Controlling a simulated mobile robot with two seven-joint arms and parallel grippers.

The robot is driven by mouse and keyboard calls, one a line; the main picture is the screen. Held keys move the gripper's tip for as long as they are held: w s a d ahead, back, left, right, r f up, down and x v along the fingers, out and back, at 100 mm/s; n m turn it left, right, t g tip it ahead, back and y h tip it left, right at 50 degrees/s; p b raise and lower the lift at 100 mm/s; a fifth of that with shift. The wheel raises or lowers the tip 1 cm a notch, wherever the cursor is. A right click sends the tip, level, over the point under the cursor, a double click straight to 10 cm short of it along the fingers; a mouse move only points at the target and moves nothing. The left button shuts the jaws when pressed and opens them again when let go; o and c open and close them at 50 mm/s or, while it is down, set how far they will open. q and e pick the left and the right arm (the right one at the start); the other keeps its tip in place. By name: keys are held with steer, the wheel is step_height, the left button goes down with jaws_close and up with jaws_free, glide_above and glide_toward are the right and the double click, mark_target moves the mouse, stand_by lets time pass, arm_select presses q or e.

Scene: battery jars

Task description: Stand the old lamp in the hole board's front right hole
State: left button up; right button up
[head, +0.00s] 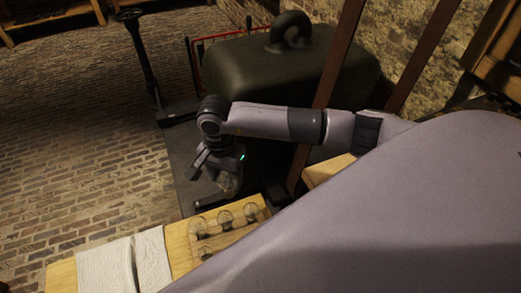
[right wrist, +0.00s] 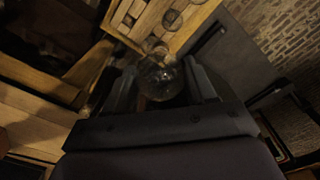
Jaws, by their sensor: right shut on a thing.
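My right gripper (head: 226,176) is shut on the old lamp (head: 229,187), a clear glass bulb. The right wrist view shows the same lamp (right wrist: 161,82) between the two fingers of the right gripper (right wrist: 160,84). The gripper holds it above and a little behind the hole board (head: 258,206), apart from it as seen in the head view. Several glass lamps stand on the board, such as one (head: 225,217) in its back row. My own body hides the board's near right part, so I cannot see its front right hole. My left gripper is not in view.
The board lies on a light wooden bench (head: 62,277). White folded cloths (head: 121,262) lie left of it. A big dark green metal casing (head: 275,65) with a thick handle stands behind my arm. A black stand (head: 146,55) stands at the back left. The brick floor at left is clear.

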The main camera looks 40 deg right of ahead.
steer(key=s+d+f+m, duration=0.1)
steer(key=s+f+m, duration=0.1)
steer(key=f+m, duration=0.2)
steer(key=s+d+f+m+b, duration=0.1)
steer(key=s+f+m, duration=0.2)
steer(key=f, duration=0.5)
steer(key=s+d+f+m, duration=0.2)
steer(key=s+f+m, duration=0.1)
steer(key=f, duration=0.4)
steer(key=shift+s+m+b, duration=0.2)
steer(key=shift+m+b, duration=0.15)
steer(key=shift+m, duration=0.45)
steer(key=shift+f+b, duration=1.6)
steer(key=shift+f, duration=0.15)
steer(key=o, duration=1.2)
steer(key=shift+o, duration=0.2)
steer(key=shift+r, duration=0.1)
